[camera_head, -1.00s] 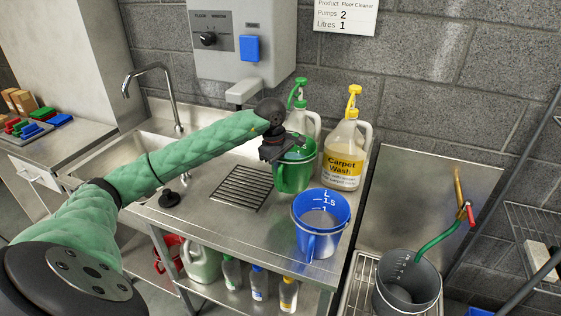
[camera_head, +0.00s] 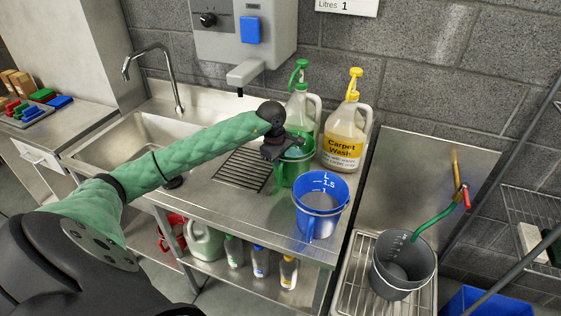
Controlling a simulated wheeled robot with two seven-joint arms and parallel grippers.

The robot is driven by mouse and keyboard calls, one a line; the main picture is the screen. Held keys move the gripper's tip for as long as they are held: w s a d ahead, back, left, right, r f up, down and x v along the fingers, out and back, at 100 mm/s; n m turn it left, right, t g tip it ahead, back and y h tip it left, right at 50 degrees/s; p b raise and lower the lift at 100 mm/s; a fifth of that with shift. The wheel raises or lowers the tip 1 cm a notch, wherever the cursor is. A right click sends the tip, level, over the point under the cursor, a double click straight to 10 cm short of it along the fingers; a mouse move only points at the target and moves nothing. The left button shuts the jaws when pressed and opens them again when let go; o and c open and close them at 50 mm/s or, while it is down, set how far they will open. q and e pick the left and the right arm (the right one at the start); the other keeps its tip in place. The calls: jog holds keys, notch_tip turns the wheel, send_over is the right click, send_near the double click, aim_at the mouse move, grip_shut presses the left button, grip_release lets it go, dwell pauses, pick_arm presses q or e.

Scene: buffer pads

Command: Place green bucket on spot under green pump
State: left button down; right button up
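The green bucket (camera_head: 293,170) stands on the steel counter, partly hidden by my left gripper and the blue bucket. My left gripper (camera_head: 283,147) is at the bucket's upper rim; its fingers are dark and small, and I cannot tell whether they are closed on it. The green pump (camera_head: 299,73) tops a clear jug (camera_head: 302,115) directly behind the green bucket. The spot under the pump is hidden by the bucket and gripper. My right gripper is not in view.
A blue bucket (camera_head: 321,205) stands at the front right of the counter, close to the green one. A yellow-pump Carpet Wash jug (camera_head: 343,140) stands behind right. A drain grate (camera_head: 243,170) and sink lie left.

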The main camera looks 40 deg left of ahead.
pick_arm(q)
jog(key=shift+w, duration=0.1)
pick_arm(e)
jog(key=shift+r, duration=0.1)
pick_arm(q)
jog(key=c, duration=2.1)
grip_release()
jog(key=shift+f, duration=0.1)
jog(key=o, duration=0.5)
jog(key=shift+c, duration=0.2)
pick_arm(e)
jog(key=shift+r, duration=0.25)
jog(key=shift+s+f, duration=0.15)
pick_arm(q)
jog(key=shift+r, duration=0.25)
jog(key=shift+r+b, duration=0.25)
jog(key=shift+b, duration=0.1)
notch_tip(320, 180, up, 11)
jog(key=s+a+b, duration=0.1)
jog(key=b, duration=0.3)
jog(key=shift+s+a, duration=0.15)
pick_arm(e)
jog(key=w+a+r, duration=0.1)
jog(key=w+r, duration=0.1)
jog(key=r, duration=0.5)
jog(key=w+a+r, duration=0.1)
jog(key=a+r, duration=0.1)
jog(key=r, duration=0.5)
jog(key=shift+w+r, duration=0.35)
